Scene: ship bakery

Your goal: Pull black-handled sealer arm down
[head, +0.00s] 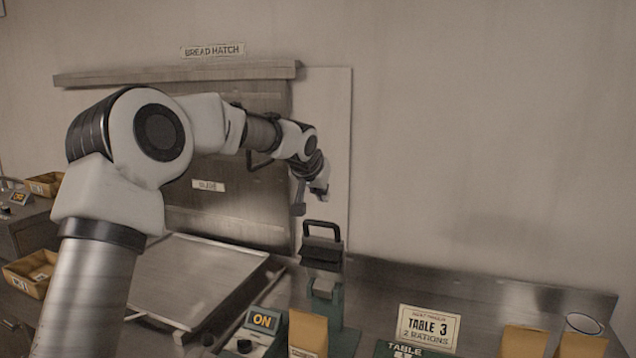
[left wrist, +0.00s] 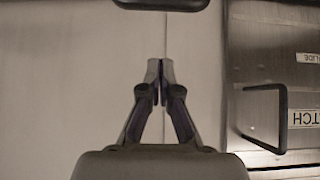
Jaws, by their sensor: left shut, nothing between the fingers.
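The sealer (head: 323,285) is a green machine standing on the counter. Its black handle (head: 322,227) is a loop at the top of the raised arm. Part of the handle (left wrist: 160,4) also shows at the top edge of the left wrist view. My left gripper (head: 298,209) is just above and left of the handle in the head view, apart from it. In the left wrist view my left gripper (left wrist: 159,69) is shut and empty, with its fingertips together below the handle in the picture. My right gripper is not in view.
Behind is the bread hatch (head: 240,205) with its black pull handle (left wrist: 283,118). A metal tray (head: 195,270) lies left of the sealer. An ON switch box (head: 262,322), paper bags (head: 308,332) and a Table 3 card (head: 429,326) stand in front and right. The wall at right is bare.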

